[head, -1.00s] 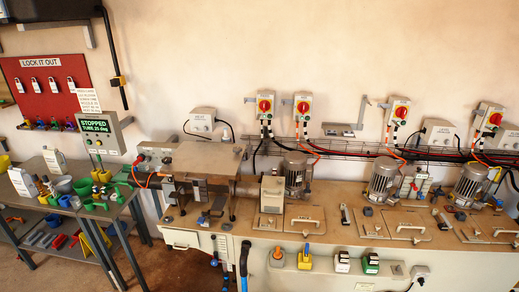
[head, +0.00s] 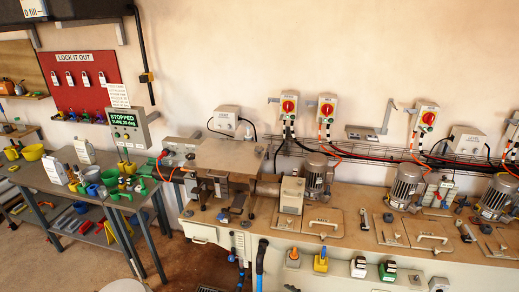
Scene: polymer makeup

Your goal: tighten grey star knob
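Small dark grey knob-like parts show on the bench machine. One (head: 222,217) is at the front of the metal-topped housing (head: 229,156). Another (head: 388,217) lies on the bench top beside a hatch with a handle, right of the middle. They are too small for me to tell which is the grey star knob, or whether any is tight. Neither of my grippers is in view.
A long bench (head: 345,200) with motors (head: 405,187) and hatches runs along the wall. Red rotary switches (head: 288,105) hang above it. A cluttered side table (head: 135,196) stands left. A display (head: 124,119) reads STOPPED. Floor shows between table and bench.

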